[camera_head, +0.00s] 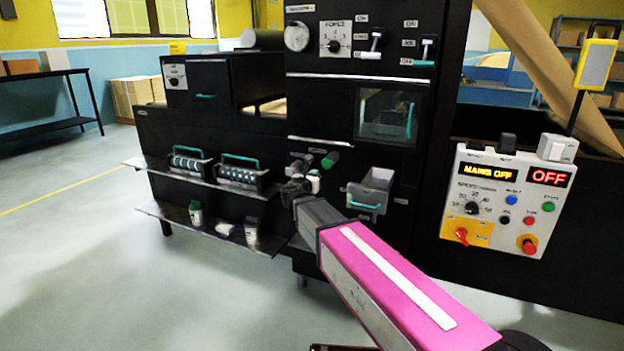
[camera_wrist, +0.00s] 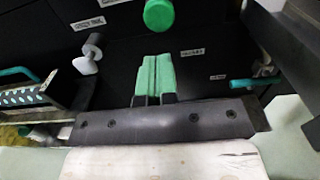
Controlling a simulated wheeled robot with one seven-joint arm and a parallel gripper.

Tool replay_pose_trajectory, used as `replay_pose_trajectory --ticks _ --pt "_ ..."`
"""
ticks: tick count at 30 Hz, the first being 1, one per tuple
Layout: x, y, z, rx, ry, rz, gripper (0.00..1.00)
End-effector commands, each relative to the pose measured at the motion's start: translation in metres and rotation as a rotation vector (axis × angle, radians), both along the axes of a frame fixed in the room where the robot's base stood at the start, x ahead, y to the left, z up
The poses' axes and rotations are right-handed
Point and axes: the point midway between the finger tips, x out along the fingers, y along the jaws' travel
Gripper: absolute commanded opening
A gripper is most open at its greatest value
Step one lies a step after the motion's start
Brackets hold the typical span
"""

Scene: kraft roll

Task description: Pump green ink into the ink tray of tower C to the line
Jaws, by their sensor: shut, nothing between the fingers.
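My gripper (camera_wrist: 154,78) has green fingertips pressed together with nothing between them. They point toward the black machine front, just below a green round knob (camera_wrist: 158,15), and look apart from it. The green knob also shows in the head view (camera_head: 330,160). A white knob (camera_wrist: 86,64) on a short stem is to the left of the fingers. A grey open tray (camera_head: 371,190) with a teal handle juts from the machine, right of my gripper; its ink level and line cannot be made out. A teal handle (camera_wrist: 255,82) shows right of the fingers.
Two metal shelves (camera_head: 205,175) left of my gripper hold dark rollers with teal handles and small containers. A control panel (camera_head: 508,198) at right reads "MAINS OFF" and "OFF". The floor at left is clear.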

Motion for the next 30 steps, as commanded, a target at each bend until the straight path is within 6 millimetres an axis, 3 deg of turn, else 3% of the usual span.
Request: replay_pose_trajectory --ticks 6,15,30 --pt "0.043 -0.014 0.0 0.0 0.0 -0.003 0.0" --pt "0.081 -0.029 0.0 0.0 0.0 -0.002 0.0" --pt "0.088 -0.032 0.0 0.0 0.0 0.0 0.0"
